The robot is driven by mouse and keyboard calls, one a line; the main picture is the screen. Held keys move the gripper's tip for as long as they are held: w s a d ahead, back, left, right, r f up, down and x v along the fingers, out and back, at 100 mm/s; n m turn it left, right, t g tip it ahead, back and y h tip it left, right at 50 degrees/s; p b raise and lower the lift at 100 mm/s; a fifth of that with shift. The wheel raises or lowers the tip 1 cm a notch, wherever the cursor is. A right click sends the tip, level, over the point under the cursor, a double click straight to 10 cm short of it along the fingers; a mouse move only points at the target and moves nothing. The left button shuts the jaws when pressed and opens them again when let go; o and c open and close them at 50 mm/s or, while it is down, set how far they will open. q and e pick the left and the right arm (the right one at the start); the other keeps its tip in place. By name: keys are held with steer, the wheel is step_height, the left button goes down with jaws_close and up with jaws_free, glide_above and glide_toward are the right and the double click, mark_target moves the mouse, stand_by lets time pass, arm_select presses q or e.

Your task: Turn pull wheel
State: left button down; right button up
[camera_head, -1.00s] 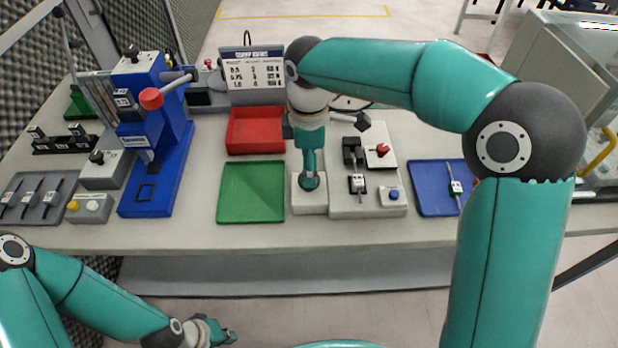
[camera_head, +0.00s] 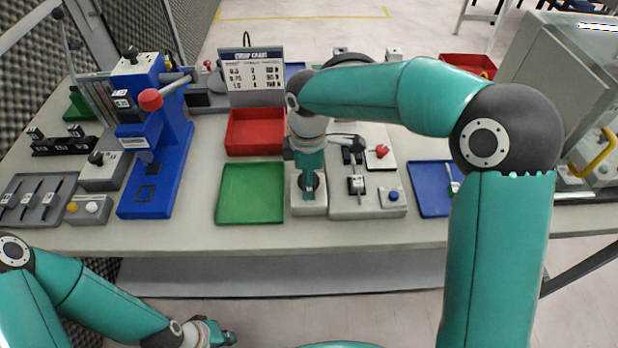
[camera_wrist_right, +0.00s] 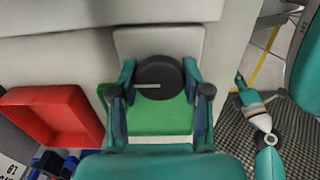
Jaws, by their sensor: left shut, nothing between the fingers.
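The pull wheel (camera_wrist_right: 154,80) is a dark round knob with a pale line across its face, on a light grey block (camera_head: 309,208) right of the green tray. My right gripper (camera_wrist_right: 160,84) is over the block, one finger on each side of the wheel, both close against its rim, the line pointing to the left finger. In the head view my right gripper (camera_head: 309,188) mostly hides the wheel. My left gripper (camera_head: 222,336) is shut and empty, low in front of the bench.
A green tray (camera_head: 250,193) and a red tray (camera_head: 255,132) stand left of the wheel block. A grey box (camera_head: 372,207) with switches and a blue button stands close on its right. A blue tray (camera_head: 428,188) lies further right. A blue press (camera_head: 153,185) stands on the left.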

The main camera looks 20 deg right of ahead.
steer(key=shift+c, duration=1.1)
steer(key=m, duration=0.4)
steer(key=shift+w+m+b, duration=0.1)
steer(key=shift+m+b, duration=0.2)
steer(key=shift+b, duration=0.05)
steer(key=m, duration=0.4)
steer(key=shift+m+b, duration=0.3)
steer(key=m+b, duration=0.1)
steer(key=m, duration=0.4)
steer(key=shift+r, duration=0.1)
steer(key=m, duration=0.4)
steer(key=shift+m, duration=0.4)
